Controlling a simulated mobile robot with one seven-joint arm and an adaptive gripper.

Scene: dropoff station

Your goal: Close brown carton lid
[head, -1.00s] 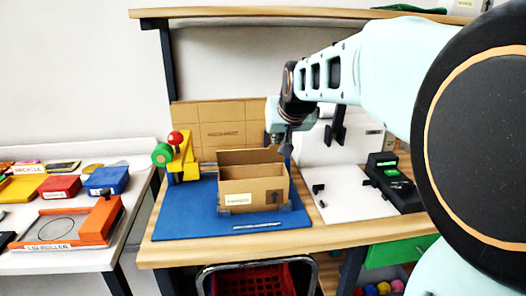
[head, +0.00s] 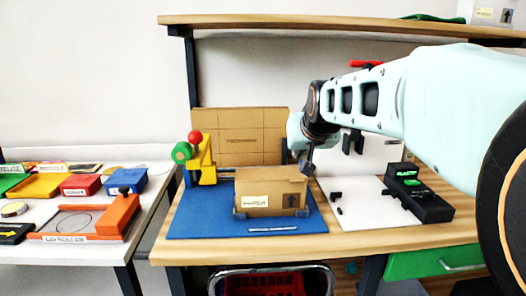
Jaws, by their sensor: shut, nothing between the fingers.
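The brown carton (head: 272,200) sits on the blue mat (head: 195,222), with a white label and a dark up-arrow mark on its front. Its lid (head: 270,174) lies folded forward over the top, and the inside is hidden. Whether the lid's front edge is fully down cannot be told. My gripper (head: 307,168) is shut and empty, pointing down at the carton's upper right corner. Whether it touches the lid is unclear.
A yellow stand (head: 203,165) with a red knob and green roll is left of the carton. A flat cardboard panel (head: 240,135) stands behind. A white board (head: 350,205) and black device (head: 418,195) are right. A red basket (head: 262,285) is below.

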